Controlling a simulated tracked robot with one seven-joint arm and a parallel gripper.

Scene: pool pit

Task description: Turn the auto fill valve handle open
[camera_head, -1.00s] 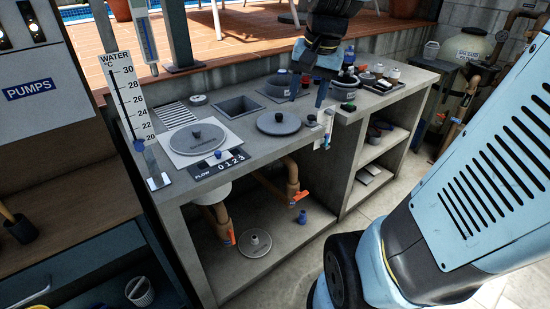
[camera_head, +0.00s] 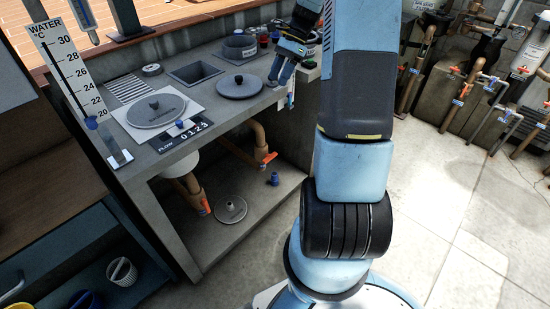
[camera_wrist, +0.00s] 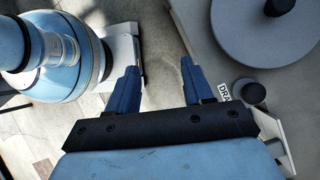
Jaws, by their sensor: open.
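No handle is legibly marked as the auto fill valve. Two orange handles sit on brown pipes under the counter: one at the left (camera_head: 205,207) and one further right (camera_head: 268,159). More red or orange handles sit on pipes at the right wall, such as this one (camera_head: 457,102). My gripper (camera_head: 279,84) is above the counter's front edge, right of a grey round lid (camera_head: 240,86). In the wrist view my gripper (camera_wrist: 160,68) is open, with nothing between its two blue fingers. A dark knob (camera_wrist: 251,92) beside a partly hidden "DRA" label is right of the fingers.
The concrete counter (camera_head: 133,87) carries another round lid (camera_head: 155,110) and a flow counter (camera_head: 181,134). A grey disc (camera_head: 230,209) and small blue fitting (camera_head: 274,179) are on the lower shelf. The tiled floor (camera_head: 455,220) at right is clear. My arm hides part of the counter.

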